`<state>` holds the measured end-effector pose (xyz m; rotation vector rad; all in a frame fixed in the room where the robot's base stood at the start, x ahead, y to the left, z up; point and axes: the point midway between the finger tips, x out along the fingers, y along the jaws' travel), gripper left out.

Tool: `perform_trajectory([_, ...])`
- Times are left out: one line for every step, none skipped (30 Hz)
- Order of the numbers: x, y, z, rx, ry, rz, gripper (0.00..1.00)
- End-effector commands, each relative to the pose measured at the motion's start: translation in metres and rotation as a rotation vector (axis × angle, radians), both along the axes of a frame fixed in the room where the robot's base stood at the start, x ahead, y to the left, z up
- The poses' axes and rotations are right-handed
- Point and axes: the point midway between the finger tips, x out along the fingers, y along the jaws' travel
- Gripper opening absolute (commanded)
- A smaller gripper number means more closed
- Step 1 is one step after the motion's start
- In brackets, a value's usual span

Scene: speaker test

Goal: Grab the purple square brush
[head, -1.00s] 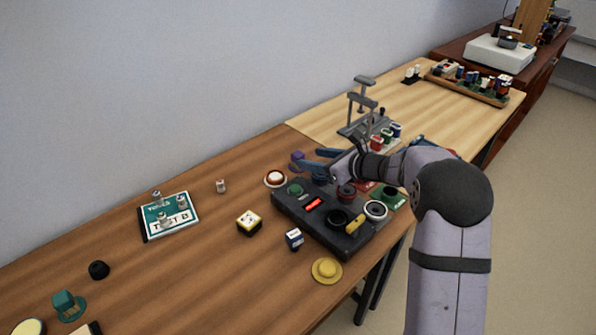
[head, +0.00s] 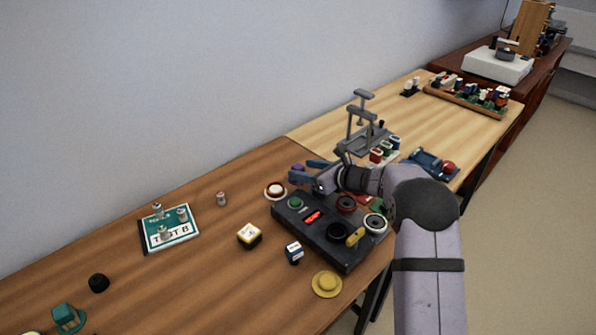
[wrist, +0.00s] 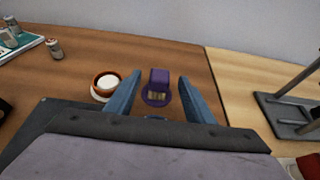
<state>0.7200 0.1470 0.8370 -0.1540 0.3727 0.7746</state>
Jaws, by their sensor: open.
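The purple square brush (wrist: 159,84) stands on the brown table in the wrist view, a square block on a round purple base. It sits between the two blue fingers of my gripper (wrist: 158,100), with a gap on each side. My gripper is open and empty. In the head view my gripper (head: 309,172) is at the back edge of the dark test box, and the purple brush (head: 297,169) is mostly hidden by the fingers.
A round orange-rimmed piece with a white top (wrist: 106,84) stands just left of the fingers. The dark test box (head: 325,243) lies in front, with knobs on top. A grey stand (head: 361,130) is on the lighter table to the right. Behind the brush is bare table, then the wall.

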Motion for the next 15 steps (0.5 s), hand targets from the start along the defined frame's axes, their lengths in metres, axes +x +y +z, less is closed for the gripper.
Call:
perform_trajectory([0.0038, 0.0052, -0.002, 0.0, 0.001, 0.002, 0.48])
perform_trajectory([0.0059, 0.0073, -0.0026, 0.0, 0.0, 0.001, 0.48])
perform_trajectory([0.0078, 0.0095, -0.0042, 0.0, 0.0, 0.001, 0.48])
perform_trajectory([0.0091, 0.0107, -0.0052, 0.0, 0.0, 0.001, 0.48])
perform_trajectory([0.0104, 0.0116, -0.0056, 0.0, 0.0, 0.0, 0.48])
perform_trajectory([0.0114, 0.0124, -0.006, 0.001, -0.001, 0.0, 0.48])
perform_trajectory([0.0119, 0.0129, -0.0064, 0.001, -0.001, 0.0, 0.48])
perform_trajectory([0.0122, 0.013, -0.0066, 0.0, -0.001, -0.001, 0.48])
perform_trajectory([0.0124, 0.0132, -0.0068, 0.0, 0.0, -0.001, 0.48])
perform_trajectory([0.0124, 0.0131, -0.0068, 0.0, -0.001, -0.001, 0.48])
perform_trajectory([0.0124, 0.0131, -0.0068, 0.0, -0.001, -0.001, 0.48])
perform_trajectory([0.0123, 0.013, -0.0069, 0.0, 0.0, -0.001, 0.48])
perform_trajectory([0.0123, 0.013, -0.0069, 0.0, 0.0, -0.001, 0.48])
perform_trajectory([0.0123, 0.013, -0.0069, 0.0, 0.0, -0.001, 0.48])
perform_trajectory([0.0123, 0.013, -0.0069, 0.0, 0.0, -0.001, 0.39])
